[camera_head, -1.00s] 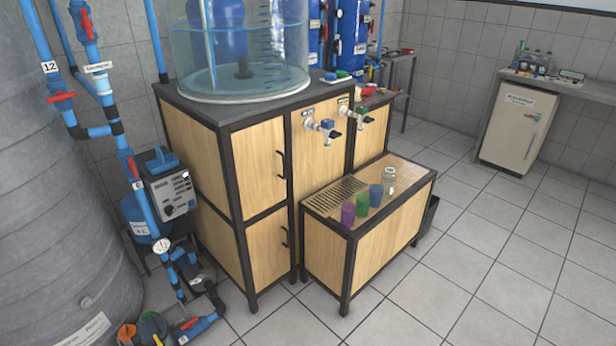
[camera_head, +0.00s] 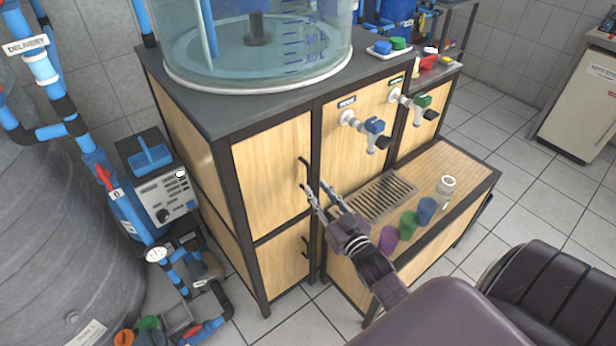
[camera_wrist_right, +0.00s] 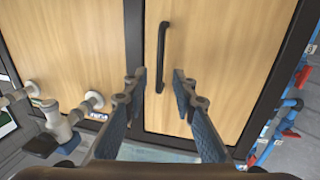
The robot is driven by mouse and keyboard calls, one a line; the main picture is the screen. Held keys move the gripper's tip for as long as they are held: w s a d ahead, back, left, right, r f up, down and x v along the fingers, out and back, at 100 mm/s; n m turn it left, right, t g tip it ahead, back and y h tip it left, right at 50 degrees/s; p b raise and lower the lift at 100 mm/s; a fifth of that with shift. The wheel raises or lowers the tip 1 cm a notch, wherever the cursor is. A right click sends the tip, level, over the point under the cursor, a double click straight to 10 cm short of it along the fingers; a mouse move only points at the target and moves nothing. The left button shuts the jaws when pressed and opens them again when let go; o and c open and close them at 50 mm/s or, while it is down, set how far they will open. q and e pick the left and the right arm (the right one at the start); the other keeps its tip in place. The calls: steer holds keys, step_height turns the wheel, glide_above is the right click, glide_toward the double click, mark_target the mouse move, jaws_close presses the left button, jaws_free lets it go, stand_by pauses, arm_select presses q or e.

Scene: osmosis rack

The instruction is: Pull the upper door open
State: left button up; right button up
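The upper door (camera_head: 268,170) is a light wood panel in a black frame and stands shut; it also shows in the right wrist view (camera_wrist_right: 205,60). Its black bar handle (camera_head: 304,171) is on the door's right side. In the right wrist view the handle (camera_wrist_right: 162,50) lies between the lines of the two fingers. My right gripper (camera_head: 315,190) is open, with its fingertips close to the lower part of the handle. I cannot tell whether they touch it. My left gripper is not in view.
The lower door (camera_head: 283,258) with its own handle is shut below. Taps (camera_head: 372,128) stick out right of the door. A low wooden bench (camera_head: 448,160) with coloured cups (camera_head: 408,224) stands under my right arm. A clear tank (camera_head: 260,50) stands on top.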

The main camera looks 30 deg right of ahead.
mark_target(309, 179)
steer(key=w, duration=0.2)
steer(key=shift+w+r, duration=0.15)
steer(key=shift+w, duration=0.15)
steer(key=shift+w+d+f, duration=0.1)
steer(key=shift+w+d, duration=0.05)
steer(key=shift+w, duration=0.5)
steer(key=shift+w+d+f, duration=0.1)
steer(key=shift+w+d, duration=0.05)
steer(key=shift+w, duration=1.15)
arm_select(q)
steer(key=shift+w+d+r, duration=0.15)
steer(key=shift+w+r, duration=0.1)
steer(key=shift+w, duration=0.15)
arm_select(e)
steer(key=shift+d, duration=0.1)
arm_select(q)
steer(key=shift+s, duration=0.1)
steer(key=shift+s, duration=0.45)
arm_select(e)
jaws_close()
